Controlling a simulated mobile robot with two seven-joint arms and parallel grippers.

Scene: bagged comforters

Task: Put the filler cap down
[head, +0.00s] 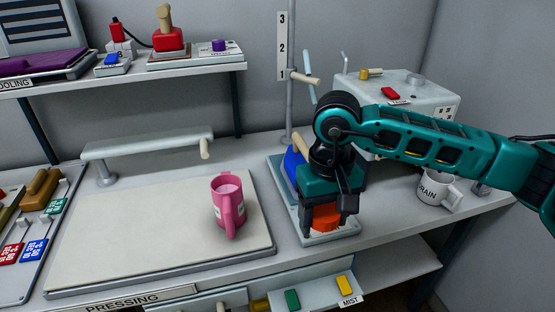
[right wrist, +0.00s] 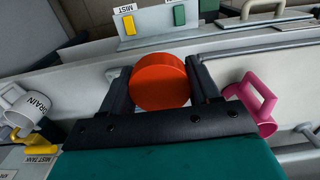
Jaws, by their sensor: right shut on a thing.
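The filler cap is an orange-red round disc (head: 325,216) between the two dark fingers of my right gripper (head: 324,224). The gripper points down at the front of a grey plate (head: 340,237) on the bench. In the right wrist view the cap (right wrist: 158,82) sits between both fingers of the same gripper (right wrist: 160,80), which is shut on it. I cannot tell whether the cap touches the plate. The grey boxy machine (head: 440,95) stands behind my right arm. My left gripper is out of view.
A pink mug (head: 228,202) stands on the pressing board (head: 120,225), left of the gripper. A white mug (head: 436,190) labelled DRAIN stands on the right. A blue object (head: 293,165) and an upright post (head: 290,110) are close behind the gripper. Green and yellow switches (head: 346,285) are at the front.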

